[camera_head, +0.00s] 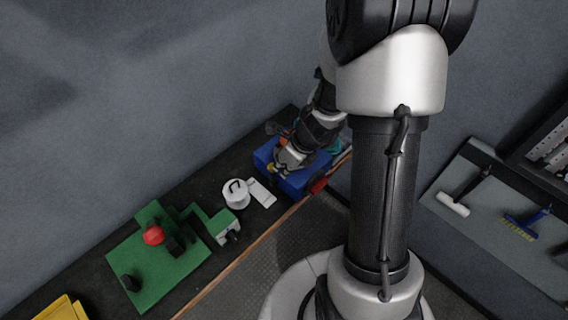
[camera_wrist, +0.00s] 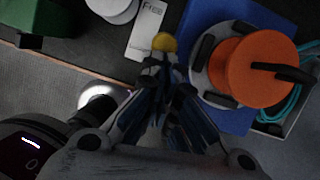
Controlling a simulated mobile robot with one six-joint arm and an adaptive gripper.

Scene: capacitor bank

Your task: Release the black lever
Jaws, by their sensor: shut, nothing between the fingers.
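A black lever (camera_wrist: 283,72) lies across a round orange disc (camera_wrist: 250,72) in the wrist view. The disc sits in a grey ring on a blue box (camera_wrist: 233,120). My gripper (camera_wrist: 165,62) is shut and empty. Its fingertips are to the left of the disc, close behind a yellow ball (camera_wrist: 164,42); I cannot tell whether they touch it. In the head view my gripper (camera_head: 280,168) is over the blue box (camera_head: 293,181), and my arm partly hides the box and the orange part. The lever cannot be made out there.
Left of the box are a white card (camera_head: 262,193), a white round container (camera_head: 236,193) and a green fixture (camera_head: 150,262) with a red ball (camera_head: 153,236). A yellow bin (camera_head: 62,309) stands farther left. Teal cable (camera_wrist: 290,103) lies beside the box. The wall is behind the bench.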

